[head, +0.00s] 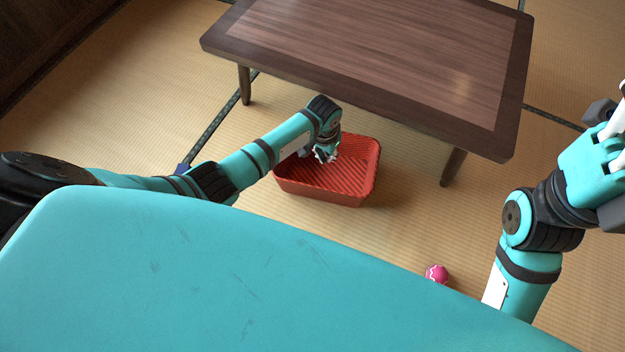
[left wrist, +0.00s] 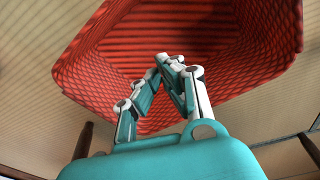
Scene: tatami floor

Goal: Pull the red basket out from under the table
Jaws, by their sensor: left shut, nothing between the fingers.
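The red basket (head: 350,185) sits on the tatami in front of the low wooden table (head: 390,50), near the table's front edge. It looks empty, with a ribbed inside. My left gripper (head: 327,155) is shut and empty, over the basket's left part, with its fingers pointing at the inside. In the left wrist view the shut fingers (left wrist: 168,62) are in front of the basket's red ribbed surface (left wrist: 230,40). I cannot tell whether they touch it. My right gripper is at the right edge of the head view, and its fingertips are not clearly seen.
A pink ball (head: 437,273) with a white pattern lies on the floor at the front right, beside my right arm. A table leg (head: 453,166) stands to the right of the basket and another (head: 245,85) at the back left. Open tatami lies around the basket.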

